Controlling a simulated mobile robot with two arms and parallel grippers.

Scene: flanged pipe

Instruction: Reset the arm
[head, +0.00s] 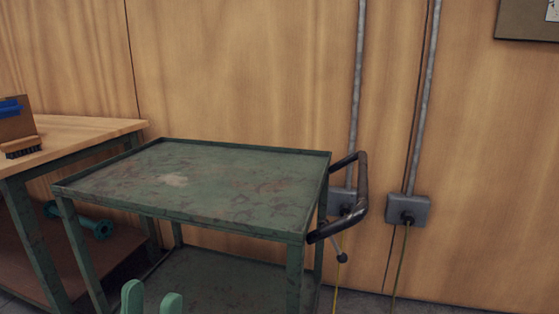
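The two green fingertips of my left gripper (152,303) poke up at the bottom edge, left of the middle. They stand apart with a gap between them and nothing shows in the gap. The rest of that gripper and its arm are below the picture. My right gripper is not in view. A teal flanged pipe (98,228) lies on the lower shelf of the workbench at the left, partly hidden by the cart's leg. My fingertips appear below and to the right of it, apart from it.
A green metal cart (200,185) with an empty, worn top and a black handle (362,185) stands ahead. A wooden workbench (85,133) at the left holds a brush (22,148). A plywood wall with conduits and outlet boxes (408,210) closes the back.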

